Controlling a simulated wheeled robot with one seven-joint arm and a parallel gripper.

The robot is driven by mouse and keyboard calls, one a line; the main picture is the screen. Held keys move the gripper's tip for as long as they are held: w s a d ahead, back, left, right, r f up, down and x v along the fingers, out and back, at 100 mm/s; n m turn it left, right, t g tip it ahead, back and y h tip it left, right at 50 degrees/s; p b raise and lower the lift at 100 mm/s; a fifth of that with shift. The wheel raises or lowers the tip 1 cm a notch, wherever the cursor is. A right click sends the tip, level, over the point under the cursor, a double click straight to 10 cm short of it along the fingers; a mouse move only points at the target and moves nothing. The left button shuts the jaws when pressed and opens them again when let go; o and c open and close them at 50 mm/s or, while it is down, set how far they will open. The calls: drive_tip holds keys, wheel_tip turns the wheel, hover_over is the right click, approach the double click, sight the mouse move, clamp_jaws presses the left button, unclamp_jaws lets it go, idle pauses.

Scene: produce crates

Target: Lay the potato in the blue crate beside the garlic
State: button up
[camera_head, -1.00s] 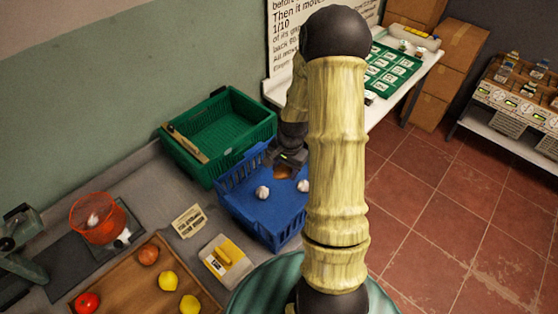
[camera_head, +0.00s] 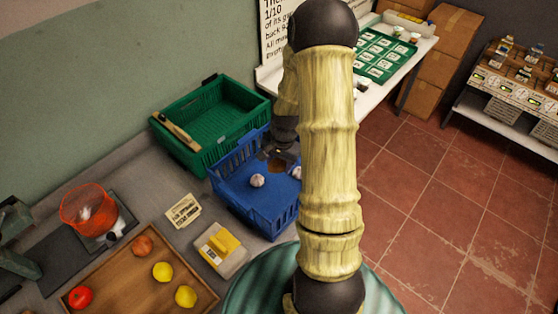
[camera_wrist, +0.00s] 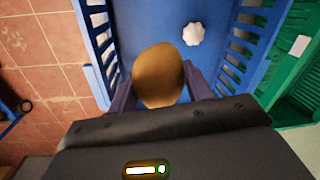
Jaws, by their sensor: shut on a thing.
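My gripper (camera_head: 284,158) is shut on the brown potato (camera_wrist: 158,76), with one finger on each side of it in the wrist view. In the head view the potato (camera_head: 277,166) shows just below the jaws, over the blue crate (camera_head: 232,194). One white garlic bulb (camera_head: 257,180) lies on the crate floor, left of the potato. A second garlic (camera_head: 297,173) is partly hidden behind my arm. The wrist view shows one garlic (camera_wrist: 193,34) on the blue floor, apart from the potato. Whether the potato touches the floor is not clear.
A green crate (camera_head: 192,163) with a wooden-handled item on its rim stands behind the blue crate. An orange bowl (camera_head: 86,207) sits at the left. A wooden tray (camera_head: 128,273) holds several round pieces of produce.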

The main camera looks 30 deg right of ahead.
drive_tip(key=b, duration=1.1)
hover_over(278, 195)
drive_tip(key=shift+s+d+f, duration=0.1)
drive_tip(key=shift+f, duration=3.7)
drive_tip(key=shift+s+f, duration=0.1)
drive_tip(key=shift+f, duration=3.65)
drive_tip(key=shift+f, duration=0.65)
drive_tip(key=o, duration=1.1)
drive_tip(key=shift+c, duration=1)
drive_tip(key=shift+r, duration=0.1)
drive_tip(key=shift+r+p, duration=6.3)
drive_tip(key=shift+r, duration=2.2)
